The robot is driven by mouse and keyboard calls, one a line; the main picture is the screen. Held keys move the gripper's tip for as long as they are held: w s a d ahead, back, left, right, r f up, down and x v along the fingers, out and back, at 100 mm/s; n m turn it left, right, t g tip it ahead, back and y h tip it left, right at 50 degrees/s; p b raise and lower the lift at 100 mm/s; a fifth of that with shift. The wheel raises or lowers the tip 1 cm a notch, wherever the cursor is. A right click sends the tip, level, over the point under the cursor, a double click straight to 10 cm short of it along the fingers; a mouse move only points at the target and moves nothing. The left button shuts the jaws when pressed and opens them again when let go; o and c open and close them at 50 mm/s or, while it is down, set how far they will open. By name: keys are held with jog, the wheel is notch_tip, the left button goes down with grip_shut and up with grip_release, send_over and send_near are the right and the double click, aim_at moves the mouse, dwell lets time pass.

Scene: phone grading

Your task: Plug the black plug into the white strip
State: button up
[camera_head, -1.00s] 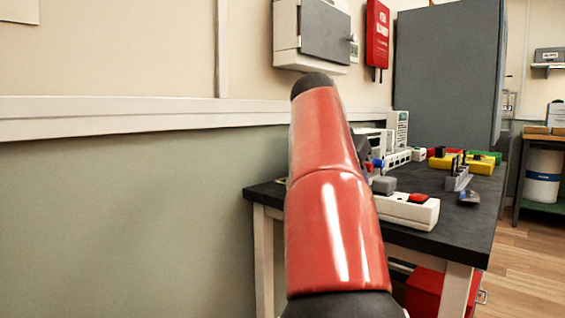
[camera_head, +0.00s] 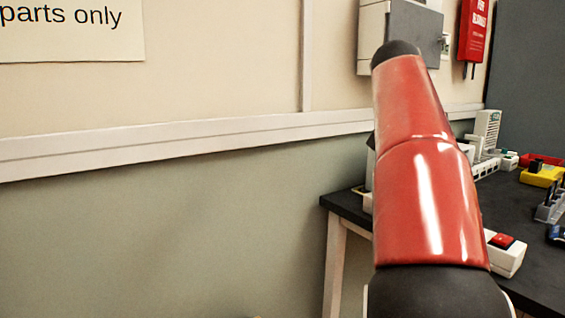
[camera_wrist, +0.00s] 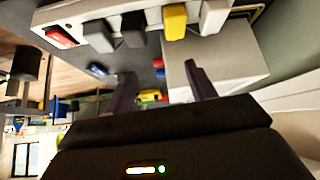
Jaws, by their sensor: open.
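The white strip (camera_wrist: 77,13) crosses the top of the wrist view, which appears upside down. It has a red switch (camera_wrist: 59,37) at its left end. A black plug (camera_wrist: 133,30) shows at the strip between a grey plug (camera_wrist: 98,35) and a yellow plug (camera_wrist: 174,20); I cannot tell how deep it sits. My gripper (camera_wrist: 160,84) is open and empty, its fingers apart from the plugs. In the head view only the strip's right end (camera_head: 508,261) with the red switch shows; my red arm hides the rest and my gripper.
Another light plug (camera_wrist: 213,15) shows at the strip. The dark tabletop (camera_head: 525,225) also holds a yellow bin (camera_head: 542,177), a grey rack (camera_head: 550,208) and white equipment (camera_head: 487,128) at the back. A wall with a pale rail (camera_head: 200,142) runs on the left.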

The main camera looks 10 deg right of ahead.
jog(key=w+a+f+n+g+y+p, duration=0.1)
jog(key=a+f+n+y+p, duration=0.3)
jog(key=a, duration=0.9)
jog(key=w+a+r+n+g+y, duration=0.15)
jog(key=a+n, duration=0.35)
jog(key=a, duration=0.9)
jog(key=s+d+f+n+t+y, duration=0.1)
jog(key=s+d+f+t+y, duration=0.15)
jog(key=s+d+f, duration=0.5)
jog(key=s+a+f+n+t+h, duration=0.1)
jog(key=s+a+f+n+t, duration=0.1)
jog(key=s+f, duration=1.3)
jog(key=shift+s+a+f, duration=0.35)
jog(key=shift+s+a, duration=0.05)
jog(key=shift+a, duration=0.25)
